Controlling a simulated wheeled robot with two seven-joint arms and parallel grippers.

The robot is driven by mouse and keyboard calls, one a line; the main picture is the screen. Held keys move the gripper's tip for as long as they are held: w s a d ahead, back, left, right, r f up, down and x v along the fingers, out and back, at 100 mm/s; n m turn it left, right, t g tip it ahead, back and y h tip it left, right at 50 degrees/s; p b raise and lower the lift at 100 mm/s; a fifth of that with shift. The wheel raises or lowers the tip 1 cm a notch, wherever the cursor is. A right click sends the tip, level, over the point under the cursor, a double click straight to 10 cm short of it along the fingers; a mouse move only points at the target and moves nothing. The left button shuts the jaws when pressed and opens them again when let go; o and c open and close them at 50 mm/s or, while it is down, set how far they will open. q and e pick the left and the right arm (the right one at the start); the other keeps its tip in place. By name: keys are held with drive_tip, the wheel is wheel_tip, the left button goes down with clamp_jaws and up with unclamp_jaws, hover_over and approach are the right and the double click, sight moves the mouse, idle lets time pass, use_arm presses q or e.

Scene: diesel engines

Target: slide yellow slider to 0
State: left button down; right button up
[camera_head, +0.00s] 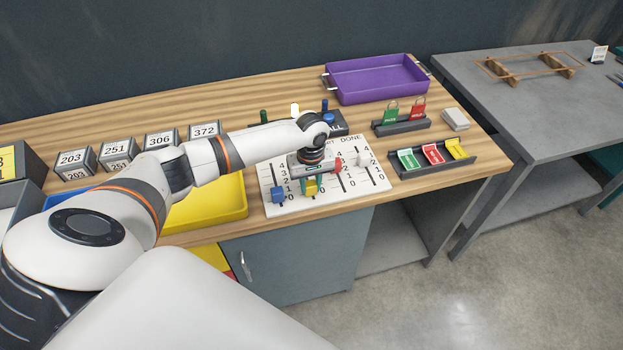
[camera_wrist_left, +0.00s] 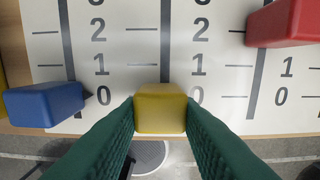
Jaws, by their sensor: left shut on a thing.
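The yellow slider (camera_head: 311,187) is at the low end of its track on the white slider board (camera_head: 375,182). In the left wrist view the yellow slider (camera_wrist_left: 160,108) sits between the dark fingertips of my left gripper (camera_wrist_left: 160,112), which is shut on it. It is level with the 0 marks, though its block hides the track end. The blue slider (camera_wrist_left: 45,104) also sits near 0 to its left. The red slider (camera_wrist_left: 284,24) is higher, around 2, to its right. My left gripper (camera_head: 310,180) reaches down over the board. My right gripper is not in view.
A yellow tray (camera_head: 232,203) lies left of the board, near my left arm. A purple tray (camera_head: 378,80) is behind. A dark holder with coloured tags (camera_head: 398,171) is to the right. The table's front edge is close below.

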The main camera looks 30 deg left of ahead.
sight(311, 185)
use_arm(q)
drive_tip(key=shift+s+d+f, duration=0.1)
drive_tip(key=shift+d+f, duration=0.05)
drive_tip(key=shift+d, duration=0.15)
drive_tip(key=c, duration=1.5)
unclamp_jaws()
drive_tip(key=shift+a, duration=0.2)
drive_tip(key=o, duration=0.3)
drive_tip(key=shift+a, duration=0.1)
drive_tip(key=shift+o, duration=0.8)
wheel_tip(311, 185, up, 12)
drive_tip(key=b, duration=0.1)
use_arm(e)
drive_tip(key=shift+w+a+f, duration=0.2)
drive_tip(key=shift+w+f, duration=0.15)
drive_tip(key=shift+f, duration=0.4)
